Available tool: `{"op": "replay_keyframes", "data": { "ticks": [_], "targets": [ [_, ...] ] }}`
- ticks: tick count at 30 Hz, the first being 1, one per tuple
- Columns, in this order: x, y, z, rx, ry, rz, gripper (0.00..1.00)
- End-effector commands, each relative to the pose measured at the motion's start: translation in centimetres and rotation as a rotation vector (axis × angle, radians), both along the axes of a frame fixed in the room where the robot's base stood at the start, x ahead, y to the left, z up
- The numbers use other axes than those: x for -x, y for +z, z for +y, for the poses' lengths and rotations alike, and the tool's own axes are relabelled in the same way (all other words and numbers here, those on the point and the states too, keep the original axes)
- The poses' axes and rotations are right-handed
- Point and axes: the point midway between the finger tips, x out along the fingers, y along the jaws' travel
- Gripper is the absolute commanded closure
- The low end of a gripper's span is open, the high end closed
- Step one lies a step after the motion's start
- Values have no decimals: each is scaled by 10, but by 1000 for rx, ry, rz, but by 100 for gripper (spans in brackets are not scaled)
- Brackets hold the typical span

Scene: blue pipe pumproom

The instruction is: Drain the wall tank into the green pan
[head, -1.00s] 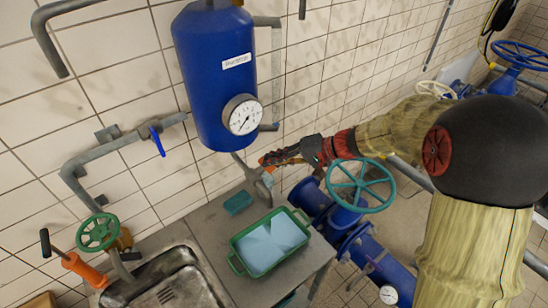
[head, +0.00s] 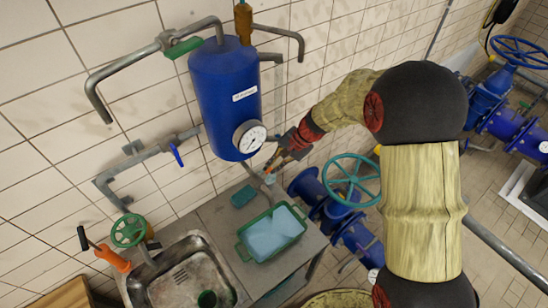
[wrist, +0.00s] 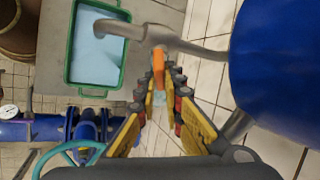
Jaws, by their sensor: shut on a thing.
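The blue wall tank (head: 222,95) hangs on the tiled wall, with a white label and a round gauge (head: 249,137). A grey drain pipe with a spout (wrist: 112,29) runs from under the tank out over the green pan (head: 240,246). The pan stands on the grey counter; its inside looks light blue, and I cannot tell liquid from bare bottom. My gripper (head: 284,152) is just below and right of the tank. In the wrist view my gripper (wrist: 164,76) is shut on the orange valve lever (wrist: 158,62), its tip between the fingertips.
A teal sponge (head: 243,196) lies left of the pan. A steel sink (head: 165,275) is further left. Blue pipework with a teal handwheel (head: 352,181) stands right of the counter. A blue-lever valve (head: 175,154) and a green-lever valve (head: 183,48) sit on the wall pipes.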

Motion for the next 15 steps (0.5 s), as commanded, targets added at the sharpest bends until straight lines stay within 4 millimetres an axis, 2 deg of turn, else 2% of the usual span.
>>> {"op": "replay_keyframes", "data": {
  "ticks": [1,15],
  "targets": [
    [0,4,1,12,-7,18,100],
    [-1,0,1,63,-56,94,100]
  ]
}}
